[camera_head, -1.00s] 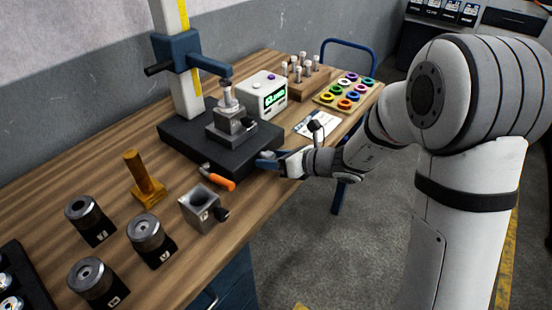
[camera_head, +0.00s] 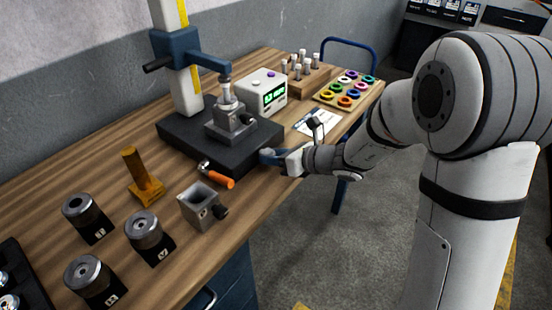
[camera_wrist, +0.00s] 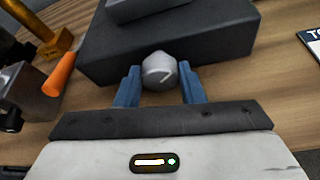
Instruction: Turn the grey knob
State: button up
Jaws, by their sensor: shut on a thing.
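The grey knob (camera_wrist: 160,68) sits on the front face of the dark base block (camera_wrist: 107,62) in the wrist view. It bears a short pale line that runs slantwise. My gripper (camera_wrist: 160,84) has its blue fingers on either side of the knob and is shut on it. In the head view my gripper (camera_head: 270,157) is at the front right side of the press's black base (camera_head: 178,133). The knob is hidden there behind the fingers.
An orange-handled tool (camera_head: 218,177) lies close left of my gripper, with a grey square block (camera_head: 198,206) beyond it. A white meter with a green display (camera_head: 262,92) stands behind the base. A printed card (camera_head: 318,123) lies to the right.

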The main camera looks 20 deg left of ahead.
jog(key=n+b, duration=0.1)
jog(key=b, duration=0.2)
jog(key=f+n+t+b, duration=0.1)
jog(key=b, duration=0.2)
jog(key=shift+s+a, duration=0.15)
jog(key=n+t+b, duration=0.1)
jog(key=b, duration=0.4)
jog(key=shift+s+n+h+b, duration=0.1)
jog(key=shift+n+h+b, duration=0.2)
jog(key=shift+h, duration=0.1)
jog(key=n+t+b, duration=0.2)
jog(key=b, duration=0.5)
jog(key=shift+s+a+r+b, duration=0.1)
jog(key=shift+r+b, duration=0.05)
jog(key=shift+b, duration=0.25)
jog(key=shift+r+n+h+b, duration=0.25)
jog(key=shift+n+b, duration=0.35)
jog(key=shift+b, duration=0.6)
jog(key=shift+t+b, duration=0.35)
jog(key=shift+t, duration=0.05)
jog(key=o, duration=1)
